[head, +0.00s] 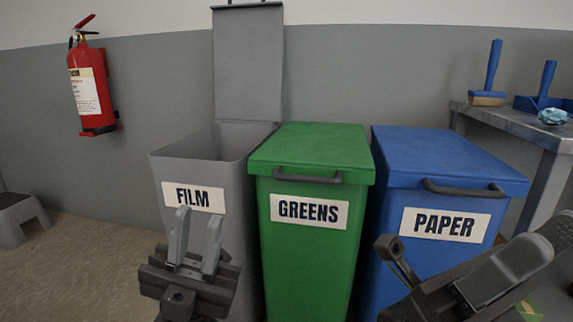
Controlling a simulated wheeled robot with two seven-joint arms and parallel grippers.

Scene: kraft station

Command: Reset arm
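My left gripper (197,225) stands in front of the grey FILM bin (237,150). Its two fingers point up with a gap between them, and nothing shows in the gap. My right gripper (389,247) shows at the lower right, in front of the blue PAPER bin (455,160). It is seen from the side, so its finger gap does not show clearly. The FILM bin's lid (248,65) stands upright and open. The green GREENS bin (310,150) and the PAPER bin have their lids shut.
A red fire extinguisher (90,88) hangs on the wall at left. A grey step stool (18,215) stands at the left edge. At right, a table (520,125) holds a brush (490,75), a blue dustpan (545,85) and a crumpled light-blue item (553,116). Floor at left is clear.

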